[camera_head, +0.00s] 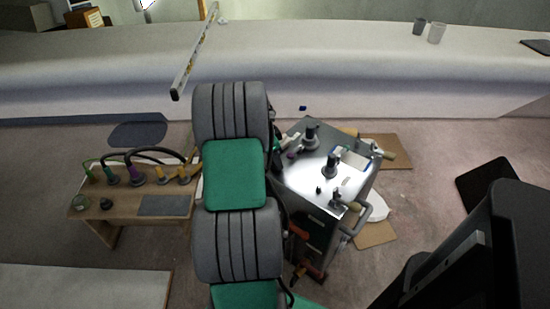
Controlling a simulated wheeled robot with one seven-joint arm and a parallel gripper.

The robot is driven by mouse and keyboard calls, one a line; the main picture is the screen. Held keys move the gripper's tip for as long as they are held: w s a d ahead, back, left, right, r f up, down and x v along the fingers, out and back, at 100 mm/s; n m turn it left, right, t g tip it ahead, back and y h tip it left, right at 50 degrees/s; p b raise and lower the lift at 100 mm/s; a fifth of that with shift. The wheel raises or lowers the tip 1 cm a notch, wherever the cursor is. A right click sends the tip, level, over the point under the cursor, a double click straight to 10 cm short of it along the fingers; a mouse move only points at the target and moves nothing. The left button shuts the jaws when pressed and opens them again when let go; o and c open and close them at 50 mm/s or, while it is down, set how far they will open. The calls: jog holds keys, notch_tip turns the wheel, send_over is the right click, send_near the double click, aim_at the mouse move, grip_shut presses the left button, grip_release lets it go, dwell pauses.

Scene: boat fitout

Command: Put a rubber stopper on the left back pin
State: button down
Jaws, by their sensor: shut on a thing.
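A metal cabinet (313,172) stands right of my arm, with a shiny top carrying several upright dark posts. A larger post (330,168) is near the middle of the top, and another post (311,131) is toward the back. Small dark pins (318,190) stand near the front. A small purple piece (292,155) shows at the top's left side, close to my arm. I cannot tell which part is the left back pin. My grey and green arm hides that side. My gripper and anything in it are hidden behind the arm. I cannot make out a rubber stopper.
A wooden bench (127,206) at left holds several coloured plugs with dark cables and a small black round thing (106,203). A spirit level (194,52) leans over the pale ledge (330,55) behind. Handles (357,228) stick out from the cabinet's right side. Brown sheets lie around it.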

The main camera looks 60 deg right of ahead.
jog(key=c, duration=0.8)
grip_release()
jog(key=shift+o, duration=0.4)
jog(key=o, duration=0.5)
jog(key=shift+r+p, duration=2.75)
jog(key=shift+r, duration=1.6)
jog(key=shift+f, duration=0.1)
